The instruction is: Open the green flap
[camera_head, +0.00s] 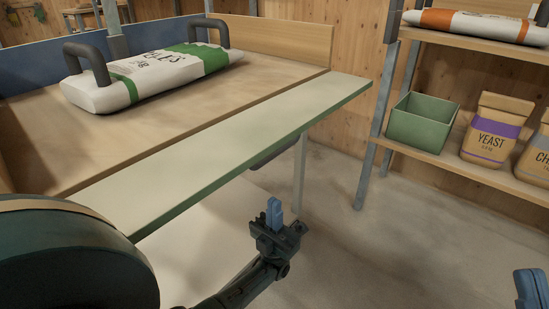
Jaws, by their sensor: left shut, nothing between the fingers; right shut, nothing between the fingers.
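The green flap (225,143) is a long board with a pale top and a green edge. It runs along the front of the wooden worktable and lies about level with its top. A dark grey handle (275,151) shows below its front edge. My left gripper (274,210) has blue fingers, shut and empty. It is in front of the flap and apart from it, below the handle in the picture. My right gripper (533,287) is at the lower right corner, shut and empty, partly cut off by the frame, far from the flap.
A white and green feed sack (150,75) lies on the worktable (235,92) between dark grey handles. A shelf on the right holds a green box (422,122) and a yeast bag (494,130). A large dark rounded shape blocks the lower left. The floor between is clear.

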